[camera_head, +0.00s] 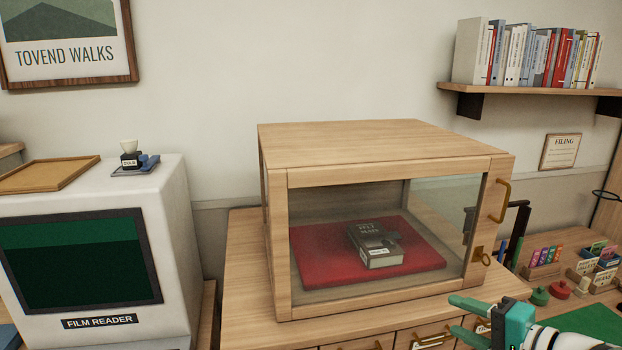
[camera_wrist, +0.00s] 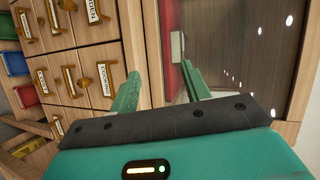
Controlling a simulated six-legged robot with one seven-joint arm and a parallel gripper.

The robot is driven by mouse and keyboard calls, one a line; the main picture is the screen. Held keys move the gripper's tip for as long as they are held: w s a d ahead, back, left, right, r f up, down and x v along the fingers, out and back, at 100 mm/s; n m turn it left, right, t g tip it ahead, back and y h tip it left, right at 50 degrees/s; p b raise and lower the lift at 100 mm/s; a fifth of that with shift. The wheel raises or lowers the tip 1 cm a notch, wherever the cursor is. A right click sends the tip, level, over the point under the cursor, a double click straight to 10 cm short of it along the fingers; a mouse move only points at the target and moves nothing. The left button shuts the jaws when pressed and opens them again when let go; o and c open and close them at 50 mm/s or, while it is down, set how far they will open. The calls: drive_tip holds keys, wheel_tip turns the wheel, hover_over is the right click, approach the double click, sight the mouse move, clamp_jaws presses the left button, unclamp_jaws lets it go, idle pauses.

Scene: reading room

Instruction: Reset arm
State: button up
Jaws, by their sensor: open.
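My gripper (camera_head: 460,318) is at the lower right of the head view, in front of the drawer unit under the wooden display case. Its green fingers are apart and nothing is between them. In the wrist view my gripper (camera_wrist: 160,76) shows both fingers pointing at the case's front edge, with drawers to the left and glass to the right. I cannot tell whether a finger touches the wood. The wooden case (camera_head: 365,140) has its glass front shut. Inside, a dark book (camera_head: 375,245) lies on a red mat (camera_head: 318,262).
Labelled drawers (camera_wrist: 85,75) with brass pulls sit below. A film reader (camera_head: 80,260) stands left. A desk with small stamps and card boxes (camera_head: 595,270) is right, below a bookshelf (camera_head: 540,90).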

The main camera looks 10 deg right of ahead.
drive_tip(key=s+a+f+n+g+h, duration=0.1)
drive_tip(key=s+a+n+g+h, duration=0.2)
drive_tip(key=a+n, duration=0.3)
drive_tip(key=s+a+f+n+g+h, duration=0.2)
drive_tip(key=a+n+g, duration=0.3)
drive_tip(key=a, duration=0.7)
drive_tip(key=shift+s+a+n+h, duration=0.3)
drive_tip(key=shift+s+n+h, duration=0.4)
drive_tip(key=shift+n, duration=0.2)
drive_tip(key=shift+c, duration=0.5)
